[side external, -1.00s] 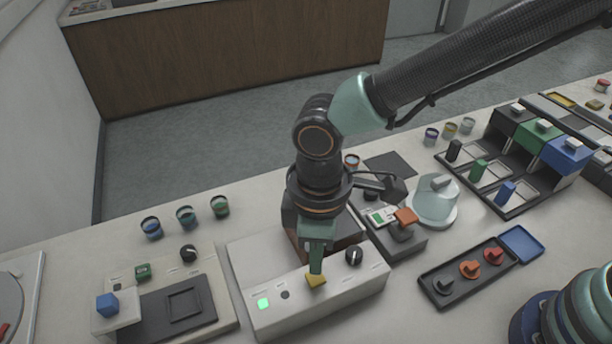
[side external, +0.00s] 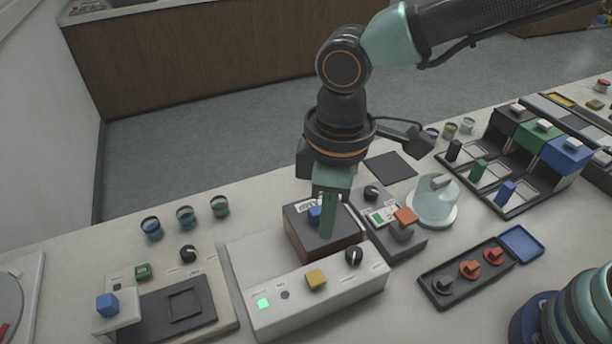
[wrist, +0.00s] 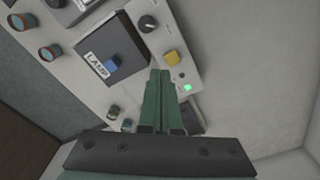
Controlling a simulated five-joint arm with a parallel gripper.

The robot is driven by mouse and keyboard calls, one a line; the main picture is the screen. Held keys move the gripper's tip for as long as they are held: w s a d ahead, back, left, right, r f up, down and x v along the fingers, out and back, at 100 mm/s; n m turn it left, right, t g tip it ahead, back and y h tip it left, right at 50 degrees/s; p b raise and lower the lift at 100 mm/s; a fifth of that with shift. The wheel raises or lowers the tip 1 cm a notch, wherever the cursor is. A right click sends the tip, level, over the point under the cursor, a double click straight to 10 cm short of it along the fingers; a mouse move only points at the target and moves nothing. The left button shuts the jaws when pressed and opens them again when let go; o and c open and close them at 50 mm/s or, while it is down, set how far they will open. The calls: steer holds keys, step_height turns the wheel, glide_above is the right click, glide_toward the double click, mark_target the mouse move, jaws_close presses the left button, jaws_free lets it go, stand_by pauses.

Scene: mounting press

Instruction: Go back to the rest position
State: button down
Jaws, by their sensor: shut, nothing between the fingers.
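My gripper (side external: 327,236) is shut with nothing in it, its green fingers together and pointing down. In the side view it hangs in front of the dark box with a blue button, raised above the mounting press (side external: 332,302). The press is a pale console with a yellow button (side external: 316,279), a black knob (side external: 354,256) and a lit green lamp (side external: 264,304). In the wrist view the closed fingers (wrist: 161,74) point toward the console, with the yellow button (wrist: 171,58) and green light (wrist: 187,87) just to their right. The fingers appear clear of the button.
A dark box (side external: 296,222) with a blue button stands behind the console. A unit with an orange button (side external: 404,216) and a clear dome (side external: 436,203) stand to the right. A black tray with knobs (side external: 437,288) lies front right. A blue-button machine (side external: 107,305) is at left.

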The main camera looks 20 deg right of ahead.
steer(key=w+d+r+m+t+y, duration=0.1)
steer(key=w+d+r+m, duration=0.15)
steer(key=d, duration=0.45)
steer(key=w+d+r+m+t, duration=0.1)
steer(key=w+d+r+m, duration=0.2)
steer(key=d, duration=0.4)
steer(key=s+d+r+m+t, duration=0.1)
steer(key=s+d+m, duration=0.1)
steer(key=d, duration=0.5)
steer(key=s+d+r+m+t+h, duration=0.1)
steer(key=s+d+r+m+t, duration=0.1)
steer(key=d, duration=0.6)
steer(key=shift+s+d+m, duration=0.15)
steer(key=shift+s+m, duration=0.15)
steer(key=shift+m, duration=0.55)
